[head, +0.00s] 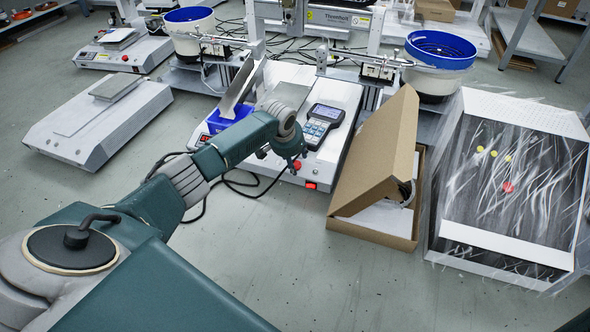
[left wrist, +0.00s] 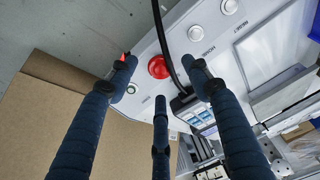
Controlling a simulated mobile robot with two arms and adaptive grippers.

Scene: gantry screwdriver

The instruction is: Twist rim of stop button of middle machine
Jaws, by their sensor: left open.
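The middle machine (head: 345,95) is a white bench unit with a sloped front. Its red stop button (head: 297,165) sits on the front panel, just below my left gripper (head: 289,152). In the left wrist view the round red stop button (left wrist: 158,67) lies between the tips of my left gripper (left wrist: 163,75). The fingers are spread and hold nothing. From these views I cannot tell whether any finger touches the rim. My right gripper is not in view.
A grey keypad controller (head: 324,122) rests on the machine, right of my gripper, with a black cable (left wrist: 164,38) near the button. A lit red switch (head: 311,185) is on the front edge. An open cardboard box (head: 378,160) stands close at right. Bare floor lies in front.

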